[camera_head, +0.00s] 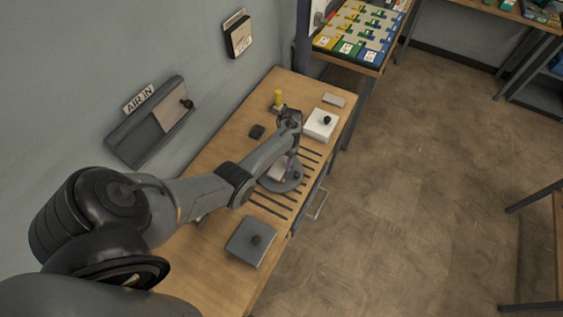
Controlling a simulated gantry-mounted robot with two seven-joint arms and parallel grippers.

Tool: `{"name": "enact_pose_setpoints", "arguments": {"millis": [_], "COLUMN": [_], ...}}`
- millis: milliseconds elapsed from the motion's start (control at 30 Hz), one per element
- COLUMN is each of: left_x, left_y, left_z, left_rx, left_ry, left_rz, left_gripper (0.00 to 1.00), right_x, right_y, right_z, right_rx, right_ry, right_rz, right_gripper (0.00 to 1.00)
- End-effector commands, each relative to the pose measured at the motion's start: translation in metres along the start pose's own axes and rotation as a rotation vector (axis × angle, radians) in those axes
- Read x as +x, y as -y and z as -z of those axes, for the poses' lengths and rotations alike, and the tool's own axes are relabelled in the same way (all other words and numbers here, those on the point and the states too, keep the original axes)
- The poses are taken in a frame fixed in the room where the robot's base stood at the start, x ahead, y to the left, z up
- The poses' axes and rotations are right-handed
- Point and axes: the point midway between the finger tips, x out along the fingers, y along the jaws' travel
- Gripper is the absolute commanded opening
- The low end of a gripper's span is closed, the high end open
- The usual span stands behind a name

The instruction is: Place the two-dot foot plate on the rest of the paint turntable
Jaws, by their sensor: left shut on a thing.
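The paint turntable (293,184) is a round grey disc on the slatted part of the wooden bench, with a dark knob at its right. My left arm reaches in from the lower left over the bench. My left gripper (290,158) points down over the turntable and is shut on a small pale plate (277,173), which I take for the foot plate. Its dots are too small to see, and the arm partly hides it. I cannot tell whether the plate touches the turntable's rest. My right gripper is not in view.
An "AIR IN" wall panel (135,142) hangs left. Open floor lies right.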

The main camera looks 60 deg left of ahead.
Motion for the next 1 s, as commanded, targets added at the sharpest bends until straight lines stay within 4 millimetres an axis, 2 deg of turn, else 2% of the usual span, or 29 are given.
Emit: {"name": "enact_pose_setpoints", "arguments": {"millis": [400,433,567,833,1000], "left_x": [0.0034,0.0027,0.0027,0.0025,-0.0051], "left_y": [0.0007,0.0006,0.0006,0.0005,0.0002], "left_z": [-0.0022,-0.0017,-0.0015,-0.0013,-0.0006], "left_rx": [0.000,0.000,0.000,0.000,0.000], "left_ry": [0.001,0.001,0.001,0.001,0.002], "left_rz": [0.001,0.001,0.000,0.000,-0.001], "left_gripper": [0.20,0.66,0.86,0.87,0.87], "right_x": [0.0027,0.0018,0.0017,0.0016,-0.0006], "right_y": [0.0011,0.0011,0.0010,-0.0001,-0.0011], "right_z": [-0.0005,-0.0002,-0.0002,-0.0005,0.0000], "right_rx": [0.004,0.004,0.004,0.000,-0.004], "right_ry": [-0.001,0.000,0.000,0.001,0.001], "right_rz": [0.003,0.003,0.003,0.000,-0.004], "right_gripper": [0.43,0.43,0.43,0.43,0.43]}}
